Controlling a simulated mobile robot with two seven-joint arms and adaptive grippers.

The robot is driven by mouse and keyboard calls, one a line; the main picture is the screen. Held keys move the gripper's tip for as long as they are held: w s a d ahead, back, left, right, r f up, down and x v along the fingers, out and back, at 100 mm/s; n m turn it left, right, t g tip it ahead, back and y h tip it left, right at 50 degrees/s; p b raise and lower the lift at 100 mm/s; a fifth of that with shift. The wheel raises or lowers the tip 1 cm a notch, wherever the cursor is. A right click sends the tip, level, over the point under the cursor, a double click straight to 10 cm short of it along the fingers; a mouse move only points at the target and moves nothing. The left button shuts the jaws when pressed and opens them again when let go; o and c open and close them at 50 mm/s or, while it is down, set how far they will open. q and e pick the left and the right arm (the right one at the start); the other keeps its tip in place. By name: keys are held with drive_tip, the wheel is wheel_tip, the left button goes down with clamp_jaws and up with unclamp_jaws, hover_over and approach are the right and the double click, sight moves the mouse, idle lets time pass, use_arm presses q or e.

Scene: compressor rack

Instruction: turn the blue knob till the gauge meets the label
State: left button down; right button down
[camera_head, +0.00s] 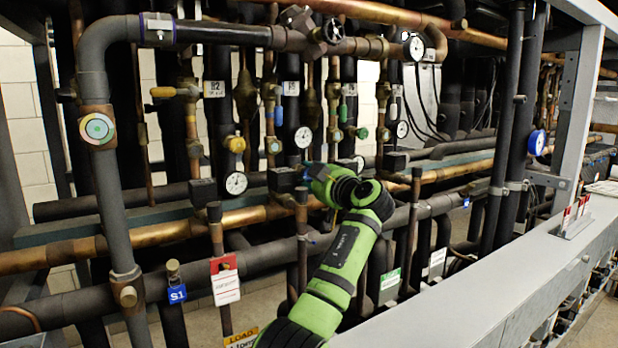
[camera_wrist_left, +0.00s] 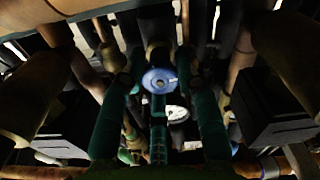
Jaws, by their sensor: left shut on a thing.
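The blue knob (camera_wrist_left: 160,80) shows in the left wrist view as a round disc between the two green fingers of my left gripper (camera_wrist_left: 158,72). The gripper is shut on it. In the head view my left gripper (camera_head: 316,178) reaches in among the pipes and hides the knob. A white-faced gauge (camera_wrist_left: 177,113) sits close to the knob in the wrist view; its reading is too small to tell. In the head view, gauges show just above the gripper (camera_head: 303,137) and beside it (camera_head: 358,163). A red-and-white label tag (camera_head: 225,280) hangs at lower left. My right gripper is not in view.
Dark boxes (camera_wrist_left: 67,128) and (camera_wrist_left: 278,105) flank the fingers in the wrist view. Copper and black pipes crowd the rack around the gripper. A blue S1 tag (camera_head: 177,293) hangs at lower left. A grey beam (camera_head: 480,285) runs along the right front.

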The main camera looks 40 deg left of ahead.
use_arm(q)
drive_tip(key=shift+f, duration=0.1)
drive_tip(key=c, duration=1)
unclamp_jaws()
drive_tip(key=shift+o, duration=0.5)
drive_tip(key=shift+w+a, duration=0.1)
drive_tip(key=shift+a, duration=0.1)
drive_tip(key=shift+d, duration=0.1)
